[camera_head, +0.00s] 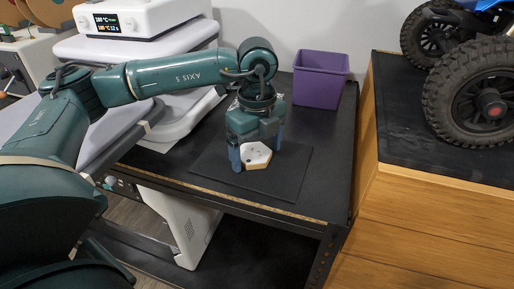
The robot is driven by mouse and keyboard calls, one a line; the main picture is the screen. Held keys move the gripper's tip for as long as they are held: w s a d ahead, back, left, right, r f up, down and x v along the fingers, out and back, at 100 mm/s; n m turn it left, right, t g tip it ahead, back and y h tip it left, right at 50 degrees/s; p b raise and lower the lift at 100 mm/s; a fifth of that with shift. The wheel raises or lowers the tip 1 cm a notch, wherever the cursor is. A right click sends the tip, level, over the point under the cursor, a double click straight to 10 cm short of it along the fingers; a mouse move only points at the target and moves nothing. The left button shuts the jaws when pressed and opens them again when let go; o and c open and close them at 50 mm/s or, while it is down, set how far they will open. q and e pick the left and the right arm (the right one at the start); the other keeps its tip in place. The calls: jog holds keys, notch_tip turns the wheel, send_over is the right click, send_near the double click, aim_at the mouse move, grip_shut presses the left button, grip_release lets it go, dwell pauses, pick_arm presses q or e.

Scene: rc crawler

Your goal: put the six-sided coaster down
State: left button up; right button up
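The six-sided coaster (256,156) has a pale top with small dark marks and a light wood-coloured edge. My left gripper (257,152) points down over the black mat (285,184), with the coaster between its fingers. One finger meets the coaster's left edge; the other is behind its right side. The gripper looks shut on the coaster. The coaster is low over the mat, and I cannot tell whether it touches it. My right gripper is not in view.
A purple bin (320,80) stands behind on the dark table (325,190). A white device with a display (140,18) is at back left. A wooden crate (430,220) with a big-wheeled crawler (475,90) on top rises at the right. The mat's front and right are clear.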

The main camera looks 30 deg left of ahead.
aim_at(257, 155)
pick_arm(q)
notch_tip(257, 155, up, 12)
jog(key=shift+r, duration=0.2)
dwell(0.5)
dwell(0.4)
